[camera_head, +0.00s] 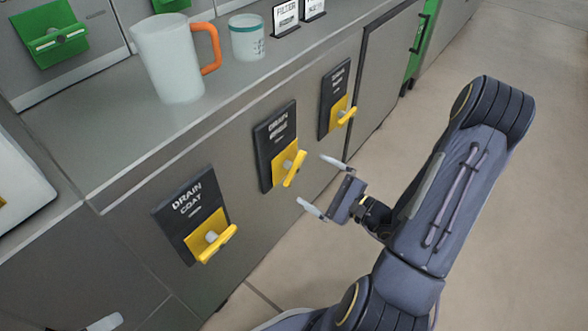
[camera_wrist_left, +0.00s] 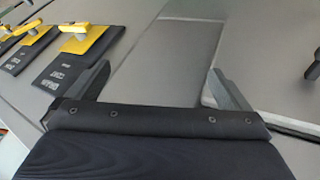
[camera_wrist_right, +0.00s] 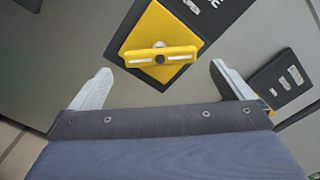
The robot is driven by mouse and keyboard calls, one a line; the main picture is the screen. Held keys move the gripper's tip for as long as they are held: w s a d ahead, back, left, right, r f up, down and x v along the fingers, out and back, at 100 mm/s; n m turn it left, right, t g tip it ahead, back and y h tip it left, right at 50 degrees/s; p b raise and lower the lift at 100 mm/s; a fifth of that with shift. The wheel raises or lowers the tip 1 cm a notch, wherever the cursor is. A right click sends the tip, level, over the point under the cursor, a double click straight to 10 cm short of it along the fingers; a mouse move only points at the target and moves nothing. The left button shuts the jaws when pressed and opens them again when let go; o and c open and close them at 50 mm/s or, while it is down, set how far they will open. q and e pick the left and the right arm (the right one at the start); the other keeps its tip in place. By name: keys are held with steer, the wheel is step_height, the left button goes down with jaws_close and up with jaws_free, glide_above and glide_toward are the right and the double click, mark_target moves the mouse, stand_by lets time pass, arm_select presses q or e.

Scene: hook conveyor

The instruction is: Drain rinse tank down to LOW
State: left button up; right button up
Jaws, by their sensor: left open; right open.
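Three black valve plates with yellow handles are on the cabinet front. The near plate (camera_head: 190,205) reads DRAIN COAT. The middle plate (camera_head: 268,135) reads DRAIN, with its second line hard to read; its yellow handle (camera_head: 294,168) is a bar on a yellow square. My right gripper (camera_head: 322,185) is open and empty in front of the middle valve. In the right wrist view, a yellow handle (camera_wrist_right: 160,57) lies crosswise ahead, between the lines of the fingers and apart from them. My left gripper (camera_wrist_left: 157,72) is open and empty, facing bare grey panel, with yellow-handled plates at upper left.
The far valve plate (camera_head: 330,97) is close beyond the right gripper. On the counter (camera_head: 110,125) stand a pitcher (camera_head: 168,62) with an orange handle, a teal-rimmed cup (camera_head: 247,42) and small black signs (camera_head: 286,17). A green fixture (camera_head: 50,40) is behind. The floor at right is clear apart from my arm.

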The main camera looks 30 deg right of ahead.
mark_target(297, 170)
steer(key=b+x, duration=0.1)
steer(key=x, duration=0.6)
steer(key=shift+w+a, duration=0.15)
steer(key=shift+w, duration=0.05)
steer(key=shift+r, duration=0.1)
steer(key=c, duration=0.7)
